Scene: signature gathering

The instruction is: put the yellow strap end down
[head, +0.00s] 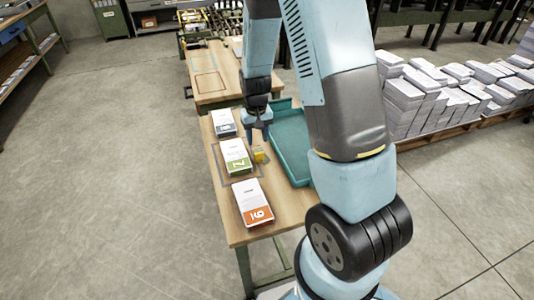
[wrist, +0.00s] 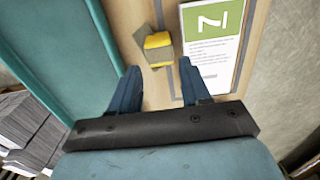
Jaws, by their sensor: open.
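The yellow strap end (head: 259,155) lies on the wooden table, between the green-marked booklet stack and the teal tray. It also shows in the wrist view (wrist: 158,41), a yellow piece with a grey-brown part around it, just beyond my fingertips. My gripper (head: 257,135) is above the table, close to the strap end. In the wrist view my gripper (wrist: 160,72) has its two blue fingers apart with nothing between them. The strap end appears apart from both fingers.
The green-marked stack (head: 236,157) lies left of the strap end, with a blue-marked stack (head: 224,124) behind and an orange-marked stack (head: 252,202) in front. The teal tray (head: 277,160) stands to the right. Paper piles (head: 405,95) sit on a pallet beyond.

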